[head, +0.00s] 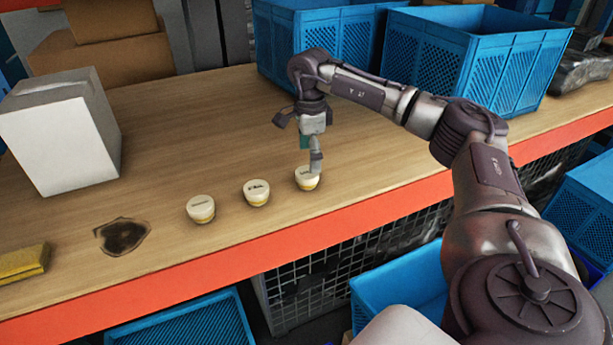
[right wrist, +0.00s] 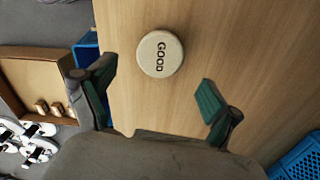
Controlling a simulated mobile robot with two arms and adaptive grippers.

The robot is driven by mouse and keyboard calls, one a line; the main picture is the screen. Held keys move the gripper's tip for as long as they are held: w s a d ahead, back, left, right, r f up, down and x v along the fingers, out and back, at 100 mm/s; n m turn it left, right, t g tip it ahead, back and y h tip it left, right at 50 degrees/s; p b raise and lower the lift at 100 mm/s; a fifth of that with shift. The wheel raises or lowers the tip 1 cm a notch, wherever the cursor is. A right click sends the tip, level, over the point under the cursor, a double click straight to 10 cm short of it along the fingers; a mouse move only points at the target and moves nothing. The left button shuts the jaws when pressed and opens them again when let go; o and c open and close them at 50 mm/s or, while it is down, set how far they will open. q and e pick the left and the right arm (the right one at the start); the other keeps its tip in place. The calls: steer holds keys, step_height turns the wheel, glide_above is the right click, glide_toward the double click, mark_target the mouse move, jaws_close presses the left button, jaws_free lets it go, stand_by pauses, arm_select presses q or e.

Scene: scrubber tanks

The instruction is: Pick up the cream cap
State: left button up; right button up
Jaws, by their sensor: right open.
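Three small round containers with cream tops and yellowish lower sides stand in a slanting row on the wooden bench: a left one (head: 200,209), a middle one (head: 257,193) and a right one (head: 307,181). My right gripper (head: 311,150) is at the right one, and a finger partly covers it. In the right wrist view, a round cream cap (right wrist: 160,54) marked "GOOD" lies beyond the open fingers of my right gripper (right wrist: 155,84), with nothing between them. My left gripper is not in view.
The wooden bench (head: 230,120) has a red front edge (head: 240,250). A white box (head: 58,135), a dark stain (head: 122,236) and a yellow sponge-like block (head: 24,262) are at left. Blue crates (head: 470,62) stand at the back. The middle of the bench is clear.

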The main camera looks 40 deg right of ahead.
mark_target(307, 172)
steer(key=shift+a+f+p, duration=0.25)
steer(key=shift+f+p, duration=0.3)
steer(key=shift+f, duration=0.55)
step_height(307, 172, down, 2)
steer(key=shift+w+f, duration=0.1)
steer(key=shift+f, duration=0.5)
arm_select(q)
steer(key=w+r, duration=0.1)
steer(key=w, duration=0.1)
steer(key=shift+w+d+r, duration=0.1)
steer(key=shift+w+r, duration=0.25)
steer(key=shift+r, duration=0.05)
arm_select(e)
steer(key=c, duration=1)
